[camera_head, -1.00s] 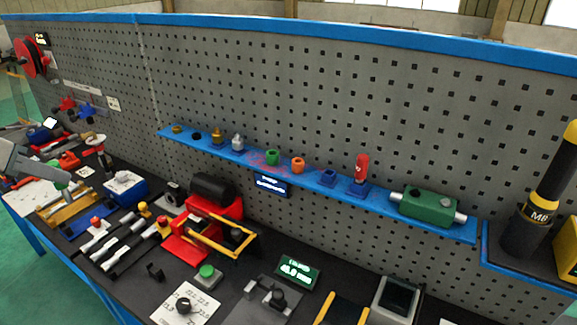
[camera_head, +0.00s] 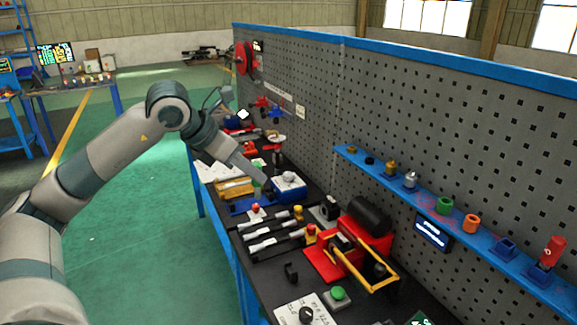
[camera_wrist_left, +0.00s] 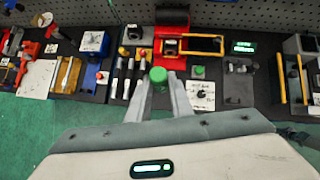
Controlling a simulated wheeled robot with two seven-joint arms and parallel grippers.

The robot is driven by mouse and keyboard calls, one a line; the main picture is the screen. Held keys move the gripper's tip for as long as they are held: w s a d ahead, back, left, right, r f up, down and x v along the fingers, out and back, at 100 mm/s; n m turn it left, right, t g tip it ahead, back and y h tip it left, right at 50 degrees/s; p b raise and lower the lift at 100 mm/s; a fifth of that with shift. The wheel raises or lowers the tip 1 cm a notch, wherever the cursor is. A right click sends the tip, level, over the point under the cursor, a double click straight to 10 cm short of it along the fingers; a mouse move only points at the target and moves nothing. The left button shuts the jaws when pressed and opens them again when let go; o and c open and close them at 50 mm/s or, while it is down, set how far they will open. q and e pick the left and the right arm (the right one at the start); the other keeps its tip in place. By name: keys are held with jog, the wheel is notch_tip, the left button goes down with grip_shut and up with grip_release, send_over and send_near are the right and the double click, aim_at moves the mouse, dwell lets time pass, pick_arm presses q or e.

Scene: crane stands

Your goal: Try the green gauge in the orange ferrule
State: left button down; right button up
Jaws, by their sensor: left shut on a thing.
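The green gauge (camera_wrist_left: 158,76) is a short green-topped cylinder between the fingers of my left gripper (camera_wrist_left: 159,90) in the left wrist view. The gripper is shut on it. In the head view my left gripper (camera_head: 262,180) is over the left part of the bench, beside a blue box, and a bit of the green gauge (camera_head: 257,188) shows under it. The orange ferrule (camera_head: 471,223) stands on the blue shelf at the right, well apart from the gripper. Its bore is only partly visible. My right gripper is not in view.
The blue shelf (camera_head: 400,188) on the pegboard (camera_head: 480,130) also bears a green ferrule (camera_head: 444,205), brass and silver pieces, blue blocks and a red piece (camera_head: 552,252). A red press with a yellow frame (camera_head: 362,262) stands on the crowded bench below. Air above the bench is clear.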

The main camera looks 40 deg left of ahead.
pick_arm(q)
jog(key=s+d+f+m+g+h+b, duration=0.1)
jog(key=s+d+f+m+h+b, duration=0.1)
jog(key=d+f, duration=0.9)
jog(key=s+d+f+m+g+h+b, duration=0.1)
jog(key=d+f+m, duration=0.4)
jog(key=d+f, duration=0.6)
jog(key=d+h+b, duration=0.1)
jog(key=d+b, duration=0.1)
jog(key=shift+s+d+f+m+g, duration=0.3)
jog(key=shift+s+f+g, duration=0.05)
jog(key=shift+s+g, duration=0.05)
jog(key=shift+a, duration=0.15)
